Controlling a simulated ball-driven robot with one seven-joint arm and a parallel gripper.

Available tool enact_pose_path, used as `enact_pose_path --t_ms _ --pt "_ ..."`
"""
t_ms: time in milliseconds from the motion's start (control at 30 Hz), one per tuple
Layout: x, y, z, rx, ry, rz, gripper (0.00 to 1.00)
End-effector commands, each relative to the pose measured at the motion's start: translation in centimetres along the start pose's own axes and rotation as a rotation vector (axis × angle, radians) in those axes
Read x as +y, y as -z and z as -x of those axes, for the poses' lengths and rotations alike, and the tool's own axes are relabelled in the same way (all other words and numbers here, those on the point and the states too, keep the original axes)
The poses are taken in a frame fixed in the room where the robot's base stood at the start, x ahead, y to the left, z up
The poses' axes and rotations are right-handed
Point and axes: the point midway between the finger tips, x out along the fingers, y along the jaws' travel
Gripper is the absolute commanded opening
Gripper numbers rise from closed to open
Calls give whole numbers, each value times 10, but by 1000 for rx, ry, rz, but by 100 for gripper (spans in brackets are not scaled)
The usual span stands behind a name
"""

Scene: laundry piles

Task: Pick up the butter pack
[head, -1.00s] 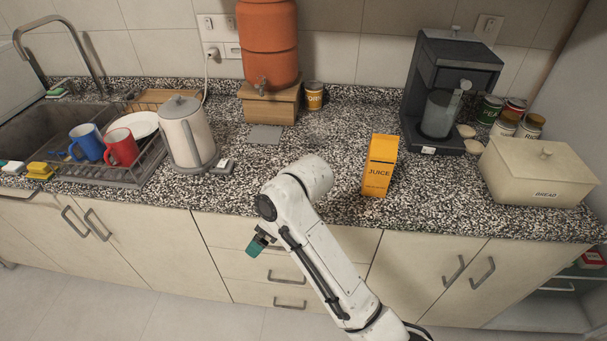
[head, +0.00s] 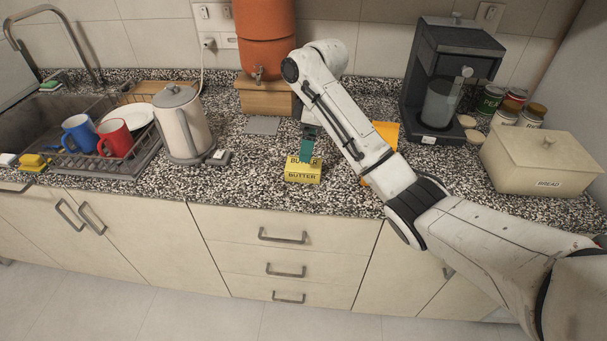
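The butter pack (head: 303,176) is a small yellow box with dark "BUTTER" lettering. It rests on the speckled counter near its front edge, left of my forearm. My gripper (head: 306,155) points down at the pack, with its teal fingertips right over or against its top. The fingers overlap the lettering on the top face. At this size I cannot tell whether they are apart or closed on the pack.
The orange juice carton (head: 386,132) is partly hidden behind my arm. A white kettle (head: 182,122) stands to the left and a coffee machine (head: 450,75) to the right. A bread box (head: 540,160) is at far right. The counter between kettle and butter is mostly clear.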

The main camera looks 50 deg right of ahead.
Motion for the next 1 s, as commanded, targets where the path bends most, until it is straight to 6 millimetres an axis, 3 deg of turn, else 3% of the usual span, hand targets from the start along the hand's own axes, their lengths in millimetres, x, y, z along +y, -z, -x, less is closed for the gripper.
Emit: enact_pose_path --t_ms 100,333,600,900,1000 --pt "-1 0 -15 0 1 1 96" --pt "-3 -1 -28 -1 1 -1 96" --pt "-6 -2 -64 0 0 -2 96" --pt "-6 -2 -70 1 -1 -1 96" --pt "-6 -1 -70 1 -1 -1 87"
